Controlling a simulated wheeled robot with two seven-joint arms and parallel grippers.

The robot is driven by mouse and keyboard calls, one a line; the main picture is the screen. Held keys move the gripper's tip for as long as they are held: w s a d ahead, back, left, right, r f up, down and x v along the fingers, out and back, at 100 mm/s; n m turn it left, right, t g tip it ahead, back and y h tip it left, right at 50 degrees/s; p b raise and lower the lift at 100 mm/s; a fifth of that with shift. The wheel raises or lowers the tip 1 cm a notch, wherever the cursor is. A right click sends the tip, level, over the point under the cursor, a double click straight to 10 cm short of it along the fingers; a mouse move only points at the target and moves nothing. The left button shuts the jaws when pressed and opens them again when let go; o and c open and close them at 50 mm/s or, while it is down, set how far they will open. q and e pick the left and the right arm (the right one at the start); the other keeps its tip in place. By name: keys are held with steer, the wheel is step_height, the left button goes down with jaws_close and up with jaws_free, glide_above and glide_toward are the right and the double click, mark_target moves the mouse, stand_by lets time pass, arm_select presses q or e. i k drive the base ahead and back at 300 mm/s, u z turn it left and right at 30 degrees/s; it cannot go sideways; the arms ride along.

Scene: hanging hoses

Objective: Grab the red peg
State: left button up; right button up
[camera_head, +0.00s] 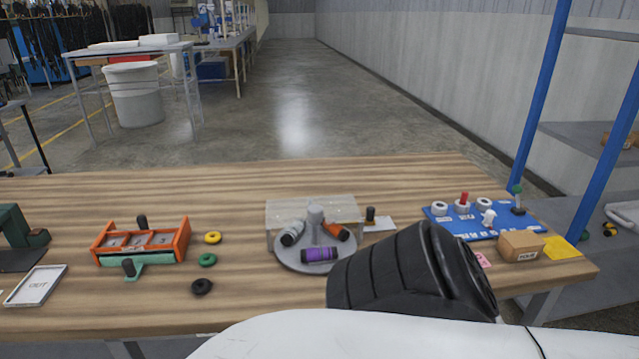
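A small red peg (464,198) stands upright on a blue board (462,228) at the right of the wooden table. It appears to sit in a white round holder (462,207). White round holders without a visible peg stand on both sides of it. Neither of my grippers is in view. A white arm link of mine with a black ribbed joint fills the lower middle and right, in front of the board's near left side. It does not cover the red peg.
Left of the board are a grey turntable (287,254) with colored spools and a clear box. An orange rack (140,240) and several small rings lie further left. The table's back strip is clear.

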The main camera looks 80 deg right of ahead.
mark_target(463, 198)
steer(key=z, duration=2.45)
